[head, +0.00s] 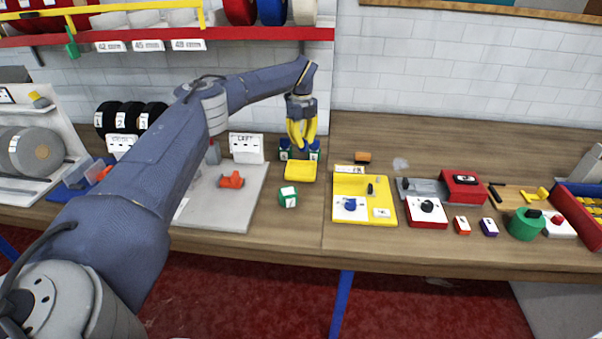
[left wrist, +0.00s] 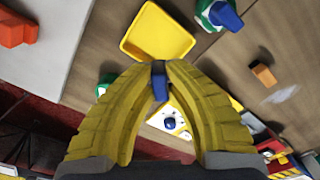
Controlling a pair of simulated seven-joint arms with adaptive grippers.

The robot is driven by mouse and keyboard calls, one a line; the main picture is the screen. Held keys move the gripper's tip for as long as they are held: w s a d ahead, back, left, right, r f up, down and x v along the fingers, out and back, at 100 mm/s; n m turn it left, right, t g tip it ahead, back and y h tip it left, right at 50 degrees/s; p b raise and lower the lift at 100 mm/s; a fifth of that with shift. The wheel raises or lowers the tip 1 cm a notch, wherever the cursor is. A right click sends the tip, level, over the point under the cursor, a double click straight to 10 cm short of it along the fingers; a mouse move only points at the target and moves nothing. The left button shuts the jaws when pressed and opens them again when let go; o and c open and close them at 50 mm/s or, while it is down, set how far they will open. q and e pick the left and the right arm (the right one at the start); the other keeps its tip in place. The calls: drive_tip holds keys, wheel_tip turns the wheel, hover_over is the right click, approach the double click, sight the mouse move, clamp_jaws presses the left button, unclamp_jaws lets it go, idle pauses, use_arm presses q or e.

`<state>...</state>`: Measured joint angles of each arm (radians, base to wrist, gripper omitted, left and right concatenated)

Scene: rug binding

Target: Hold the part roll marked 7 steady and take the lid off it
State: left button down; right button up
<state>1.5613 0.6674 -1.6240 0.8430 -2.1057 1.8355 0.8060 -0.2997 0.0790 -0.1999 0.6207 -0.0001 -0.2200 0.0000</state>
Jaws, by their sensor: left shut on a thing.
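My left gripper (head: 301,143) is above the table, around the back of a small yellow tray (head: 300,171). In the left wrist view its fingertips (left wrist: 158,68) are shut on a small dark blue piece (left wrist: 159,88), the colour of the roll lids. A green and white part roll (head: 288,197) stands in front of the tray, with no blue on top; its mark is too small to read surely. Behind the tray, a roll with a blue lid (head: 314,150) stands at right and another (head: 284,150) at left, both partly hidden. My right gripper is out of view.
A grey board with an orange-red part (head: 231,180) lies to the left. To the right are a yellow board (head: 346,186), a small orange block (head: 363,157) and a red box (head: 464,186). A shelf with a red edge (head: 250,35) hangs at the upper left.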

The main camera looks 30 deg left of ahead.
use_arm(q)
hover_over(300, 172)
wheel_tip(300, 172, down, 6)
drive_tip(key=shift+r, duration=0.25)
drive_tip(key=shift+f, duration=2.3)
drive_tip(key=shift+f, duration=0.15)
drive_tip(key=c, duration=1.5)
unclamp_jaws()
